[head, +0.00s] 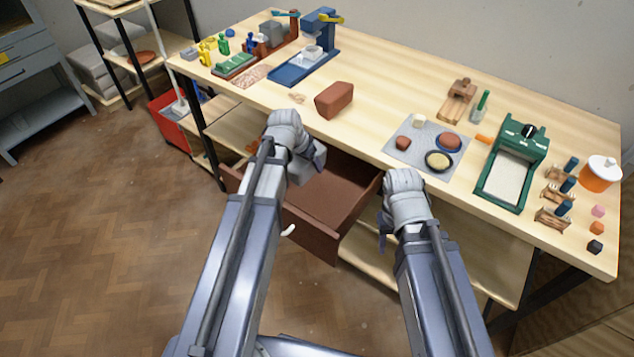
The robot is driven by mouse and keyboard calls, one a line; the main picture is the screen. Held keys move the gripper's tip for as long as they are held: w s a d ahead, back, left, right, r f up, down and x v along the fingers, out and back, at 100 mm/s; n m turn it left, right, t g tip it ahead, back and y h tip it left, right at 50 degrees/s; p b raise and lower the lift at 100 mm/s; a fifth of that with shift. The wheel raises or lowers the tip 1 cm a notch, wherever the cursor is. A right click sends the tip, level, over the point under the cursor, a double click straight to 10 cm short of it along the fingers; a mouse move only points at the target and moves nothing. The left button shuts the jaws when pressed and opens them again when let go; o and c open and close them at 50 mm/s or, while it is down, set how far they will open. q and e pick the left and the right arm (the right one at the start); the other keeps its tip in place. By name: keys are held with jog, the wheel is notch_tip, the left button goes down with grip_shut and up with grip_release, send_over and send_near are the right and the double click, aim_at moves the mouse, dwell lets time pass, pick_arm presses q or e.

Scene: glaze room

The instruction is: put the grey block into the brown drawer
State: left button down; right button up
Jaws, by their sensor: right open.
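The brown drawer (318,237) is pulled out from under the bench, and its inside shows partly bare. A grey block-like thing (271,32) is at the bench's far left back. A small dark grey cube (595,247) lies at the right front corner; I cannot tell which of the two is the grey block. My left gripper (312,164) is over the drawer's left part; its jaws are mostly hidden and I cannot tell whether they hold anything. My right gripper (383,232) is open, at the drawer's right side, apart from both grey things.
A reddish-brown block (334,100) sits near the bench's front edge. A grey mat (409,158) with small items, a green machine (512,172), an orange jar (601,174) and a blue machine (303,55) stand on the bench (390,95). The bench's middle is fairly clear.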

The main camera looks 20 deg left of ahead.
pick_arm(q)
jog(key=b, duration=0.8)
send_near(319, 179)
jog(key=f, duration=0.2)
jog(key=s+f, duration=0.1)
jog(key=f, duration=0.1)
jog(key=shift+s+a+f, duration=0.15)
jog(key=shift+s+f, duration=0.1)
jog(key=shift+f, duration=0.05)
jog(key=shift+p, duration=0.3)
jog(key=shift+r, duration=0.1)
jog(key=shift+w, duration=0.25)
jog(key=w, duration=0.2)
jog(key=w+d, duration=0.1)
jog(key=shift+w+d, duration=0.2)
jog(key=shift+w, duration=0.2)
jog(key=shift+s+f+b, duration=0.25)
jog(key=shift+f+b, duration=0.3)
jog(key=shift+f, duration=0.05)
jog(key=shift+f, duration=0.1)
